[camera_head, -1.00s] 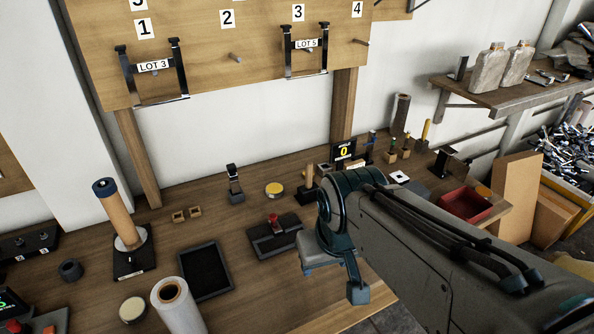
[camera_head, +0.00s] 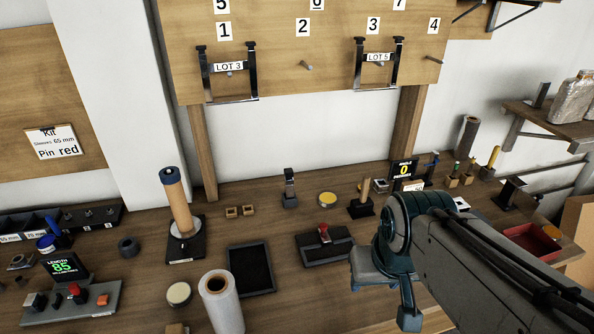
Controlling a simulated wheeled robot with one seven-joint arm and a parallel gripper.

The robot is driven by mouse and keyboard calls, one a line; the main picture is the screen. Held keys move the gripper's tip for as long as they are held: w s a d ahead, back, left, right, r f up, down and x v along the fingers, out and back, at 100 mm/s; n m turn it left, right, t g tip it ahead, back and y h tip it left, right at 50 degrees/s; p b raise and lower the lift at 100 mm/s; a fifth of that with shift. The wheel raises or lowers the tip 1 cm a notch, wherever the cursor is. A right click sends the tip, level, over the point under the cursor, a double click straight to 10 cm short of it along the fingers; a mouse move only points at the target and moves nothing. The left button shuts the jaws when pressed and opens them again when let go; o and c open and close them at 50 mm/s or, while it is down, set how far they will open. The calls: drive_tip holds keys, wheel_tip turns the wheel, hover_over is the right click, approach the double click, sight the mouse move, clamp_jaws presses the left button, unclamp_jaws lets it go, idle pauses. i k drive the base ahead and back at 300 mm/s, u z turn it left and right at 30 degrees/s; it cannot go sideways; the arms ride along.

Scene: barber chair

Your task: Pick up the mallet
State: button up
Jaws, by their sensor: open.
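What looks like the mallet (camera_head: 361,208) stands on the bench, a dark block with a pale wooden handle pointing up. It is left of and behind my arm's wrist, close to it in the picture. My gripper (camera_head: 388,298) hangs at the end of my arm, in front of the mallet and over the front part of the bench. It is open, its fingers apart, and I see nothing between them. My wrist hides part of the bench behind it.
A black device with a red knob (camera_head: 323,236) lies just left of my gripper. A yellow-topped tin (camera_head: 327,199) and a dark stand (camera_head: 290,188) are left of the mallet. A counter display (camera_head: 404,171) and red tray (camera_head: 533,242) are to the right. A pegboard (camera_head: 330,75) hangs above.

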sight(364, 205)
drive_tip(key=k, duration=1.25)
drive_tip(key=z, duration=0.9)
drive_tip(key=i, duration=1.9)
drive_tip(key=u, duration=0.75)
